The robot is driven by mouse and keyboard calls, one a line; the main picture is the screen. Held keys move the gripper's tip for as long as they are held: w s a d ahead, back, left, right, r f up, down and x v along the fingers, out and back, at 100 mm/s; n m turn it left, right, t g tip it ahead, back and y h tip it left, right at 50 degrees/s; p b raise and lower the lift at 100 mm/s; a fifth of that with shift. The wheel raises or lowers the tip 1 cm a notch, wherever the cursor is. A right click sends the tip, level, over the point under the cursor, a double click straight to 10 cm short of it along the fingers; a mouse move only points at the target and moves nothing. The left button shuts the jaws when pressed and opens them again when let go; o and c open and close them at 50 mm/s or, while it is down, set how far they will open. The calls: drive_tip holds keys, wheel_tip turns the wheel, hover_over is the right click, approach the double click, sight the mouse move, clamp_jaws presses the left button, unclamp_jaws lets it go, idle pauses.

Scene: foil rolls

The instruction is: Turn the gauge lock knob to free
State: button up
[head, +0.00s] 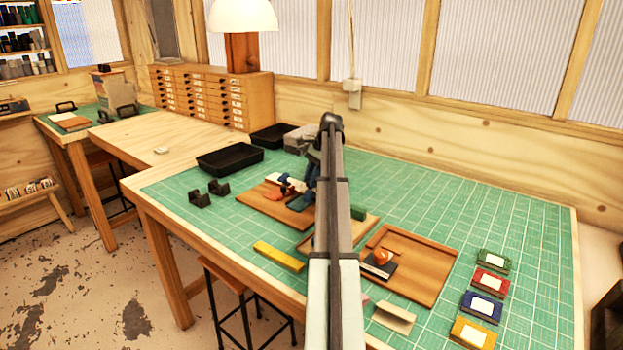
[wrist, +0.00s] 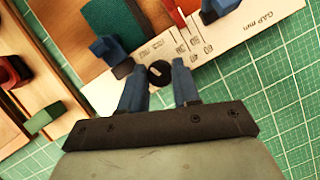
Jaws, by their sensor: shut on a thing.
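In the wrist view a pale gauge plate (wrist: 222,52) carries "GAP mm" lettering, printed scale marks and a red pointer (wrist: 186,14). The gauge lock knob (wrist: 158,72), small, black and round with a slot, sits at the plate's left part. My gripper (wrist: 158,80) has its two blue fingers on either side of the knob and is shut on it. The exact finger contact and any lock or free marking are too small to tell. In the head view my arm and gripper stand over the wooden board (head: 254,206) and hide most of the gauge.
A green block (wrist: 108,27) and a blue part (wrist: 104,48) lie close left of the knob. A wooden tray (head: 430,268), a yellow bar (head: 278,257) and black holders (head: 219,187) are on the green mat. The mat's back right is clear.

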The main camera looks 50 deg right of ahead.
drive_tip(key=o, duration=1)
drive_tip(key=shift+o, duration=0.2)
drive_tip(key=shift+d+r, duration=0.2)
drive_tip(key=shift+r, duration=0.25)
drive_tip(key=s+d, duration=0.1)
drive_tip(key=d, duration=0.2)
drive_tip(key=s+d, duration=0.2)
drive_tip(key=d, duration=0.2)
drive_tip(key=s+d, duration=0.1)
drive_tip(key=d, duration=0.3)
drive_tip(key=shift+s+d, duration=0.1)
drive_tip(key=shift+s, duration=0.25)
drive_tip(key=shift+w, duration=0.1)
